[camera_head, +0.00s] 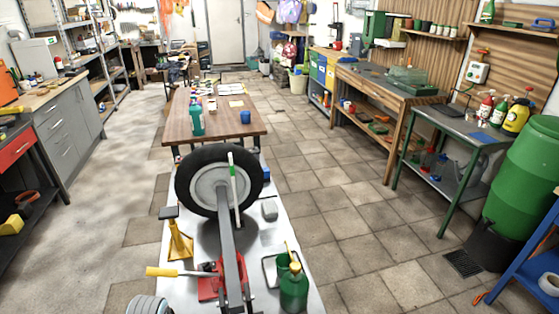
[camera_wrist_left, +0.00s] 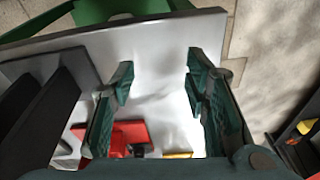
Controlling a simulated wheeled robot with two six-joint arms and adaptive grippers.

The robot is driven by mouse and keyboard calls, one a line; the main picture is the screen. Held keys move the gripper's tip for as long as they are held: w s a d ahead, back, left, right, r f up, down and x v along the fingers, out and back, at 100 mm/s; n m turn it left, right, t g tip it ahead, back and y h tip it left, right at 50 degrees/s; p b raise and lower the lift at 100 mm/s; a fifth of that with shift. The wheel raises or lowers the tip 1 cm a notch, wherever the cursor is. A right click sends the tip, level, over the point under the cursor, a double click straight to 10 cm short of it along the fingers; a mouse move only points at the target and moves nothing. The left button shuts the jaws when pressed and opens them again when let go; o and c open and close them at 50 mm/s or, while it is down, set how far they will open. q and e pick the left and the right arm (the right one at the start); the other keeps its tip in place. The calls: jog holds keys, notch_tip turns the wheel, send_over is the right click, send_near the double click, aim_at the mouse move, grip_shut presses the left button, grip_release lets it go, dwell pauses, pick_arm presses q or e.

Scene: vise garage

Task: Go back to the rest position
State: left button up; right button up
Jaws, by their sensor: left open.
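My left gripper (camera_wrist_left: 157,85) shows in the left wrist view with its two green-padded fingers spread apart and nothing between them. Below the fingers is a white tabletop (camera_wrist_left: 155,60). A red part (camera_wrist_left: 128,134) lies low in the gap, beyond the fingers, and dark bars (camera_wrist_left: 40,115) stand to the left. I do not see the left gripper in the head view. My right gripper is not seen in either view.
In the head view, a white bench (camera_head: 285,225) carries a wheel (camera_head: 186,178), a grey bar (camera_head: 230,255) at a red base (camera_head: 207,288), a yellow stand (camera_head: 180,246) and a green bottle (camera_head: 294,290). A wooden table (camera_head: 180,122) stands behind.

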pick_arm(q)
jog(key=s+r+m+t, duration=0.2)
jog(key=s+r, duration=0.2)
jog(key=s, duration=1.3)
jog(key=s+a+f+g, duration=0.1)
jog(key=s+f, duration=0.2)
jog(key=f, duration=1)
jog(key=s+a+f+g, duration=0.1)
jog(key=s+f, duration=0.2)
jog(key=f, duration=1.1)
jog(key=s+f, duration=0.5)
jog(key=s, duration=0.4)
jog(key=shift+d+f, duration=0.2)
jog(key=shift+s, duration=0.1)
